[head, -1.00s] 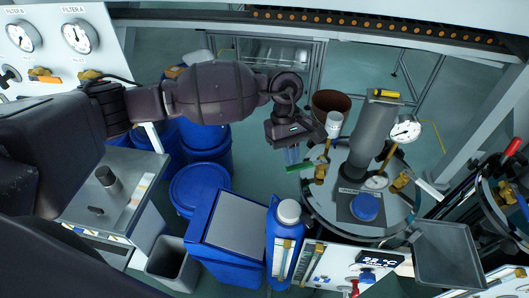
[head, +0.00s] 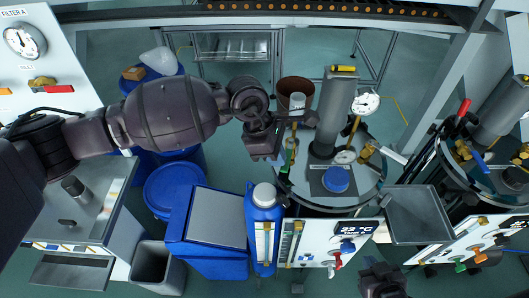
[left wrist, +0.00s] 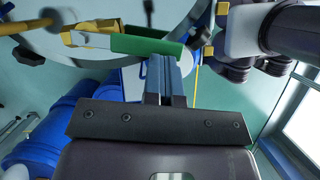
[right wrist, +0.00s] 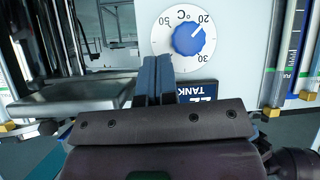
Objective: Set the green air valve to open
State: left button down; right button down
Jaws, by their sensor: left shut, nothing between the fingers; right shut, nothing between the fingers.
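The green air valve handle (head: 290,152) is at the left side of the round tank lid, by a vertical brass fitting. In the head view it looks roughly upright, along the fitting. In the left wrist view the green handle (left wrist: 147,46) extends sideways from the brass valve body (left wrist: 92,33). My left gripper (head: 276,156) is shut and empty just beside the handle; its fingertips (left wrist: 165,62) appear close to the handle's free end, contact unclear. My right gripper (right wrist: 153,75) is shut and empty, below the tank panel, facing the blue temperature dial (right wrist: 189,39).
The round tank lid (head: 365,185) carries a grey column (head: 332,110), a pressure gauge (head: 366,103) and a blue cap (head: 335,179). Blue drums (head: 174,188) stand left.

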pick_arm(q)
jog(key=shift+s+d+f, duration=0.1)
jog(key=shift+s+d, duration=0.15)
jog(key=shift+d, duration=0.15)
pick_arm(e)
jog(key=shift+w+a+f, duration=0.1)
jog(key=shift+w, duration=0.1)
pick_arm(q)
jog(key=shift+s+d, duration=0.1)
pick_arm(e)
jog(key=shift+w+a+r, duration=0.15)
jog(key=shift+w+r, duration=0.15)
jog(key=shift+w, duration=0.1)
jog(key=shift+s+f, duration=0.1)
jog(key=shift+s, duration=0.15)
